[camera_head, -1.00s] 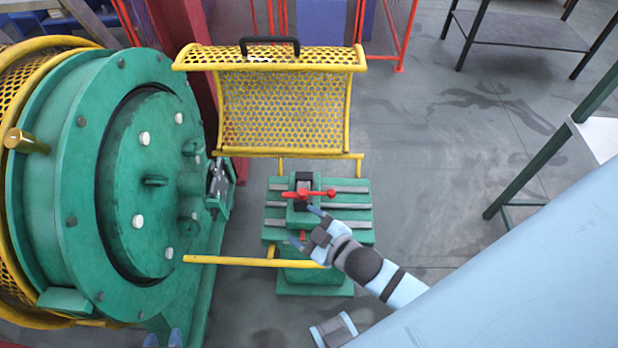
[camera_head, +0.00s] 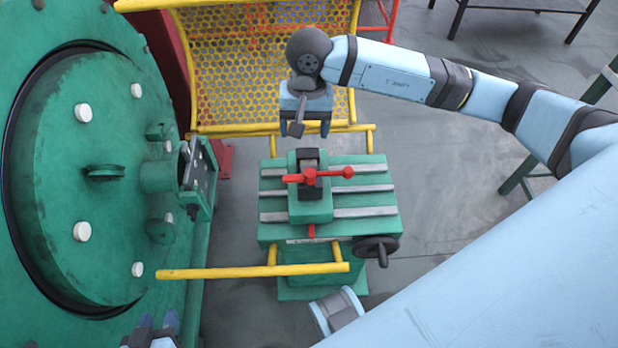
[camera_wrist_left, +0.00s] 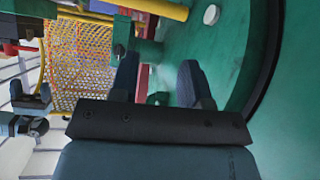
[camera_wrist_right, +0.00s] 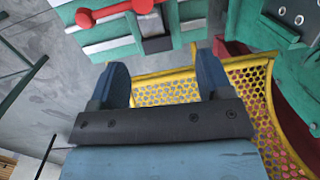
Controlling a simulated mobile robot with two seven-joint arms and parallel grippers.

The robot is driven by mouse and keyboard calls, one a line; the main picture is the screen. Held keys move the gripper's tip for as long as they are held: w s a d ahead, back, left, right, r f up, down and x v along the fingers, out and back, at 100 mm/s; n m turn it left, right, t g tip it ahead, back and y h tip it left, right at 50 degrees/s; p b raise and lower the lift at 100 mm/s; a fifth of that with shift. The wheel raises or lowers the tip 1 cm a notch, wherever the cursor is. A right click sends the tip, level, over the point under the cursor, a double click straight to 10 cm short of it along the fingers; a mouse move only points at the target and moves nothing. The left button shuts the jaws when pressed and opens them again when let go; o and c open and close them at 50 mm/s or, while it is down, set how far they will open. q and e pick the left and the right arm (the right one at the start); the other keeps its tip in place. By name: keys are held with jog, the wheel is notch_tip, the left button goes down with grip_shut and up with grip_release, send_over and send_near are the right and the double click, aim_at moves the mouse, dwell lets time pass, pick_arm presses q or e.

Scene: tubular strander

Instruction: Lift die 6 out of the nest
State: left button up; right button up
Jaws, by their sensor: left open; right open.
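A green clamp block (camera_head: 310,208) stands on the slotted green table, with a red handle (camera_head: 318,174) across it. A dark piece with a grey face (camera_head: 308,158) sits in its far end. I see no number, so I cannot tell whether it is die 6 in its nest. My right gripper (camera_head: 304,130) is open just beyond the block, fingers pointing down. In the right wrist view its fingers (camera_wrist_right: 162,80) are apart and empty, with the block (camera_wrist_right: 155,30) ahead. My left gripper (camera_head: 155,322) is open at the bottom left, beside the green machine; its fingers (camera_wrist_left: 158,80) hold nothing.
The large green round machine face (camera_head: 100,190) fills the left, with a bracket and plate (camera_head: 200,170) at its side. A yellow mesh guard (camera_head: 235,75) stands behind the table. A yellow bar (camera_head: 250,272) crosses in front. A black handwheel (camera_head: 377,248) projects at the table's right.

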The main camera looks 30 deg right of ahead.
jog(key=d+h, duration=0.1)
jog(key=d, duration=0.1)
send_over(309, 163)
jog(key=f, duration=0.7)
jog(key=shift+w+d+b, duration=0.15)
jog(key=shift+d+b, duration=0.05)
jog(key=shift+b, duration=0.2)
jog(key=f, duration=0.6)
jog(key=shift+s+a+f+b, duration=0.25)
jog(key=shift+b, duration=0.05)
jog(key=shift+r, duration=0.1)
grip_shut()
